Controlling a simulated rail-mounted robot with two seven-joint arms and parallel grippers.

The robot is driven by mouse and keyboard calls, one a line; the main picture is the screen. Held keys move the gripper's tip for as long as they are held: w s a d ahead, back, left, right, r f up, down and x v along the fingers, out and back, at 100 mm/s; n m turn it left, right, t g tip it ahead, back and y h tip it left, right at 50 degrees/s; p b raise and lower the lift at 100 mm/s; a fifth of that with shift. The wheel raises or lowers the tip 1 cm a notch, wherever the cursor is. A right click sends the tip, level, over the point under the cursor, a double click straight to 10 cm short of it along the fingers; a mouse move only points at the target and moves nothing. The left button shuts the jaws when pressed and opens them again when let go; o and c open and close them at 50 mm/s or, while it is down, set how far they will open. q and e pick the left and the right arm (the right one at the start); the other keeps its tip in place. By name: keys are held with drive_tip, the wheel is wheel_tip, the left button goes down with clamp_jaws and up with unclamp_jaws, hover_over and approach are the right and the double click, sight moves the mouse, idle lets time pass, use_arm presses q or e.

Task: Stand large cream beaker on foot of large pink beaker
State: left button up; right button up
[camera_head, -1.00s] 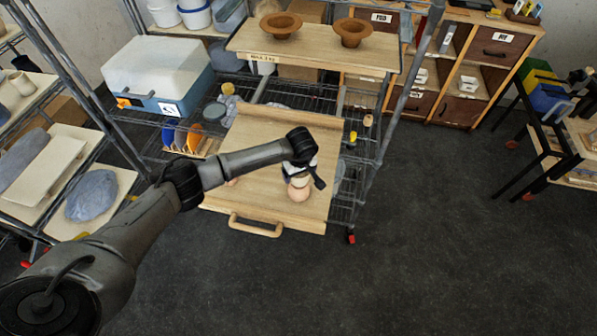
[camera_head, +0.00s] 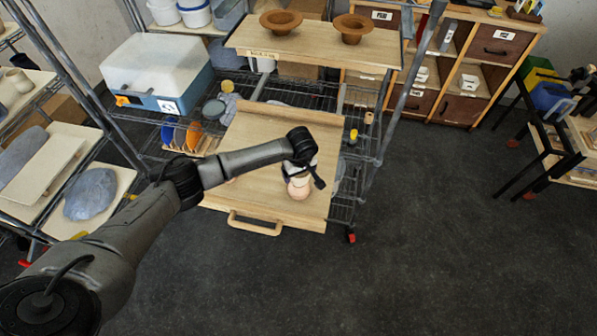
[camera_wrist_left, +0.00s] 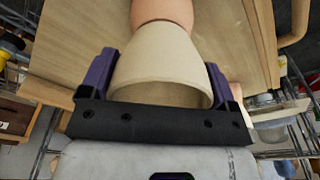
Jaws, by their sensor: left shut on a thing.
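The large cream beaker (camera_wrist_left: 163,65) is between the purple fingers of my left gripper (camera_wrist_left: 163,85), which is shut on it. In the left wrist view its wide open rim faces the camera and its narrow end meets the large pink beaker (camera_wrist_left: 162,12) in the picture. I cannot tell whether they bear on each other or only overlap. In the head view the pink beaker (camera_head: 299,191) shows on the wooden board just below my left gripper (camera_head: 302,168), with the cream one mostly hidden by the gripper. My right gripper is not in view.
The wooden board (camera_head: 255,187) has a front handle (camera_head: 254,224) and bare room left of the beakers. A shelf above (camera_head: 315,53) carries two brown bowls. A rack of coloured discs (camera_head: 181,138) stands left of the board. Wire shelving and posts surround it.

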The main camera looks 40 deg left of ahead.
use_arm(q)
drive_tip(key=shift+f, duration=0.2)
drive_tip(key=o, duration=0.8)
drive_tip(key=shift+o, duration=0.2)
drive_tip(key=shift+r, duration=0.1)
wheel_tip(320, 180, up, 14)
drive_tip(key=d+b, duration=0.1)
drive_tip(key=shift+s+d+f, duration=0.2)
drive_tip(key=shift+s+d, duration=0.05)
drive_tip(key=shift+s, duration=0.1)
